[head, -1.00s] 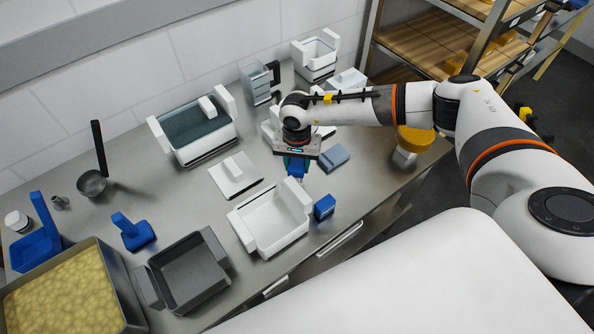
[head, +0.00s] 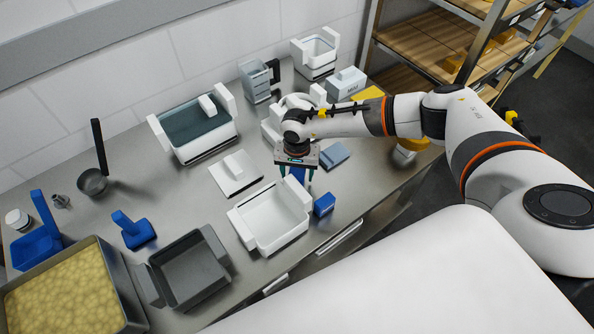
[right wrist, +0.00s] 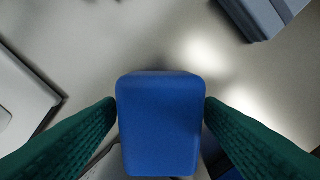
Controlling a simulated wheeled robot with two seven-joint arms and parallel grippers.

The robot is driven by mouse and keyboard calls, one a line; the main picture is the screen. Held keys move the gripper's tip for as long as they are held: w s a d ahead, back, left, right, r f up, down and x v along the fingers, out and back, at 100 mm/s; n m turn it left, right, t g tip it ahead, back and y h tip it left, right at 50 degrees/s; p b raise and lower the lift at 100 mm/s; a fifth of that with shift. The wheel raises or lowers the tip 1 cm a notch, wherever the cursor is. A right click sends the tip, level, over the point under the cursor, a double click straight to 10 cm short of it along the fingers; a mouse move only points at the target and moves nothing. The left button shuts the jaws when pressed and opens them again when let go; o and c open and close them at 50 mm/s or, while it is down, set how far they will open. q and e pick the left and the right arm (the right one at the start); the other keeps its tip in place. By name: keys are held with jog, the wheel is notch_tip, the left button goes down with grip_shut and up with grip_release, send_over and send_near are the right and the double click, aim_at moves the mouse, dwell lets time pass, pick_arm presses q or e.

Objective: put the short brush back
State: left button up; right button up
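The short brush, a blue block-like piece with rounded edges (right wrist: 161,125), fills the gap between the green fingers of my right gripper (right wrist: 161,130) in the right wrist view. Both fingers lie against its sides. In the head view my right gripper (head: 296,173) points down, with a bit of the blue brush (head: 298,174) showing between the fingers. It is just behind the white open mould. The lower part of the brush is hidden, and I cannot tell whether it touches the table. My left gripper is not in view.
A small blue box (head: 324,205) stands close at the front right of the gripper. Nearby are the white mould (head: 243,229), a white lid (head: 236,182) and a grey-blue block (head: 335,156). Another blue handled tool (head: 138,236) lies left. Bare steel shows between the left-hand items.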

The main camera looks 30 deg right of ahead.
aim_at(297, 170)
jog(key=shift+r, duration=0.1)
jog(key=shift+r, duration=0.2)
notch_tip(297, 170, up, 12)
jog(key=b, duration=0.1)
jog(key=shift+f, duration=0.15)
dwell(0.5)
